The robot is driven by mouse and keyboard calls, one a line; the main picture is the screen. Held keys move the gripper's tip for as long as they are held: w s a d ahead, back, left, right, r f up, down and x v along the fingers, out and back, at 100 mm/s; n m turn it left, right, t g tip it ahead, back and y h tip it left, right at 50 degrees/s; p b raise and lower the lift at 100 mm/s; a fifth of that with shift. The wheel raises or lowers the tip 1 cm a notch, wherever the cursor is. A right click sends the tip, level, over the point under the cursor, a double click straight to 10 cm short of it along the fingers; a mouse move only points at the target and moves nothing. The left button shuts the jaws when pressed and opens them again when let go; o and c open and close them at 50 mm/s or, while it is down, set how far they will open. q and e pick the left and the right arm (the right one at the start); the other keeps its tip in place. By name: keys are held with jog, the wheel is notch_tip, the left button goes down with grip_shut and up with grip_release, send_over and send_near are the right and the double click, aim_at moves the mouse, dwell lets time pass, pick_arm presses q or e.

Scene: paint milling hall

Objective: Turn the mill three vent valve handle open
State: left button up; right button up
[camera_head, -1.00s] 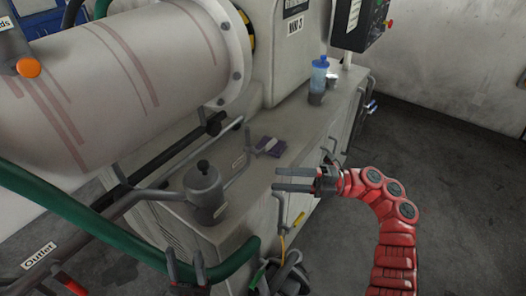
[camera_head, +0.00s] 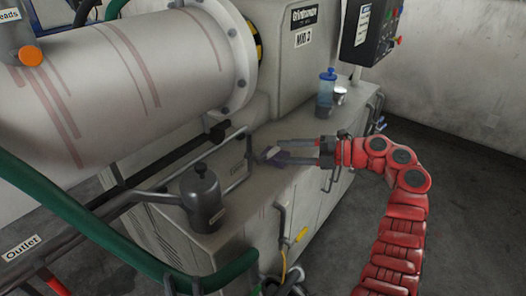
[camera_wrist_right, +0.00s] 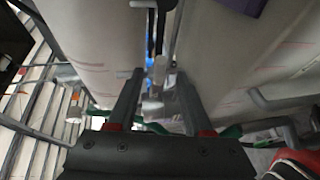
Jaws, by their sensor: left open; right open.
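The mill (camera_head: 255,70) has a plate whose number looks like 3. I cannot tell for certain which part is the vent valve handle.
A green hose (camera_head: 235,272) crosses low. Floor on the right is clear.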

jog(key=x, duration=0.7)
jog(key=shift+a, duration=0.1)
grip_shut()
dwell(1.2)
